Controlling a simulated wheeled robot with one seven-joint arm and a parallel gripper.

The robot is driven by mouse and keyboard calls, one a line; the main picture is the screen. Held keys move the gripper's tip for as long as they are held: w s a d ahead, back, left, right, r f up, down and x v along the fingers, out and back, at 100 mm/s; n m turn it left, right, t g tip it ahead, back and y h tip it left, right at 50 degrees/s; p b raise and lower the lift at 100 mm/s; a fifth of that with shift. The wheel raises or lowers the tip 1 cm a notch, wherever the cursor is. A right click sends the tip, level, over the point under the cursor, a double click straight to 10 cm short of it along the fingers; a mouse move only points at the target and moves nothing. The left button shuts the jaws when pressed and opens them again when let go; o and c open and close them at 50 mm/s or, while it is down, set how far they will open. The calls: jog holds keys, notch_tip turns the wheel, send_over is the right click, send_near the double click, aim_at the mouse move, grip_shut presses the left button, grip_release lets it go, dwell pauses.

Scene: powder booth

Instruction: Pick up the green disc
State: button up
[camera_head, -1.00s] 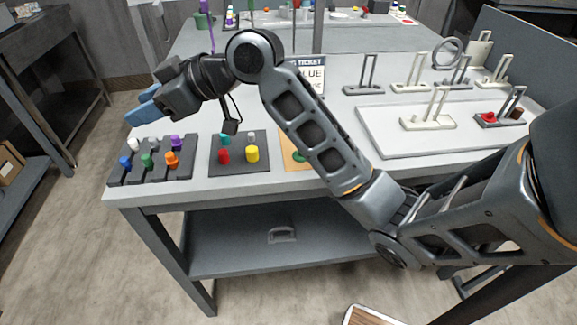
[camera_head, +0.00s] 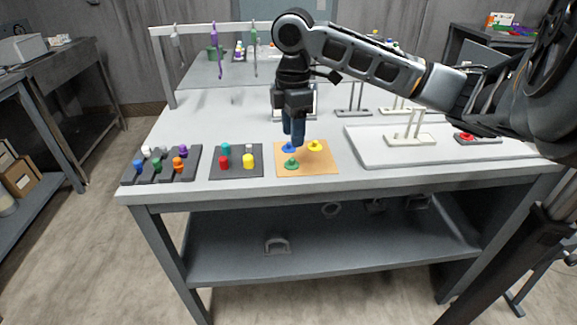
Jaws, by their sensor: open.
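The green disc (camera_head: 291,164) lies on the near left part of an orange-tan square mat (camera_head: 322,168) on the table. It has a small raised knob. A blue disc (camera_head: 288,148) and a yellow disc (camera_head: 315,146) lie behind it on the same mat. My gripper (camera_head: 294,143) points down over the mat, with its blue fingers in front of the blue disc in the picture and behind the green disc. Its fingers look close together from this angle, with nothing seen between them. The green disc is in full view. The exact height of the fingertips is hard to tell.
Left of the mat are a dark tray (camera_head: 236,172) with coloured pegs and a black rack (camera_head: 130,178) with several coloured pegs. Right is a pale board (camera_head: 365,147) with a white stand (camera_head: 410,139) and a red disc (camera_head: 466,136) on a dark base. The table's front edge is clear.

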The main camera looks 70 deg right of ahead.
aim_at(292, 158)
jog(key=shift+f+p, duration=0.45)
jog(key=shift+f, duration=3)
grip_shut()
